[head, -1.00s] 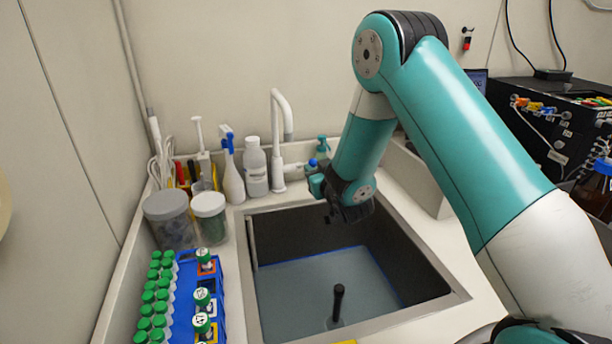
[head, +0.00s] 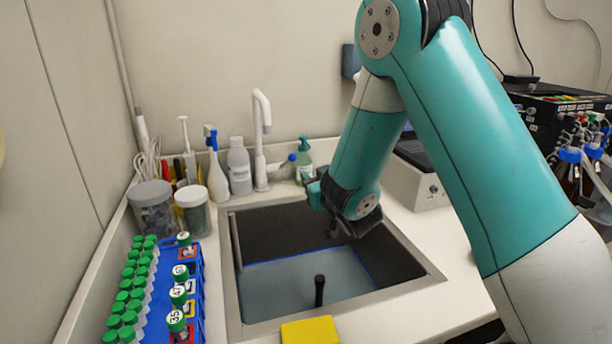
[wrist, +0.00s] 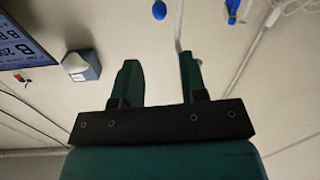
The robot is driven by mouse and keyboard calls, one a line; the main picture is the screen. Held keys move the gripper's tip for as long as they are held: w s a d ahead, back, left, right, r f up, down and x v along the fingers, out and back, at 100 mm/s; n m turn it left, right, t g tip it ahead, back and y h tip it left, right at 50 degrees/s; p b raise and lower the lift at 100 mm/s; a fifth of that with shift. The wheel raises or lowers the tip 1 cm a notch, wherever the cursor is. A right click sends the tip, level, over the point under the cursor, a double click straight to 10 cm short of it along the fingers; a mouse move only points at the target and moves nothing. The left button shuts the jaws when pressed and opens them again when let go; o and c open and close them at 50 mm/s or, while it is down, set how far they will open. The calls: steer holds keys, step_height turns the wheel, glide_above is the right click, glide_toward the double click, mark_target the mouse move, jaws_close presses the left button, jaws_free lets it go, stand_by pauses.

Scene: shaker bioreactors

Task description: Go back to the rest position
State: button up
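My gripper (wrist: 160,85) shows in the wrist view with its two dark green fingers spread apart and nothing between them. In the head view my teal arm reaches from the right, bends at the top and comes down over the sink (head: 232,300). The gripper end hangs above the sink's back right part. Its fingertips are mostly hidden there by the arm's own wrist.
A blue rack (head: 195,262) with green-capped tubes stands left of the sink. A tap (head: 261,130), bottles and jars line the back. A yellow block (head: 310,331) lies at the sink's front edge. A black instrument (head: 545,105) with cables stands at the right.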

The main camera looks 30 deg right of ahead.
steer(key=s+a+r+g+y, duration=0.35)
steer(key=s+a+g, duration=0.65)
steer(key=s+a, duration=0.35)
steer(key=s+a+r+n+g+y, duration=0.1)
steer(key=s+n+g, duration=0.2)
steer(key=s, duration=0.7)
steer(key=s+a+r+n+g+y, duration=0.1)
steer(key=s+a+n+g, duration=0.1)
steer(key=s, duration=0.7)
steer(key=shift+s+a+r+n+g, duration=0.25)
steer(key=shift+s+n+g, duration=0.2)
steer(key=shift+g, duration=0.65)
steer(key=shift+w, duration=0.15)
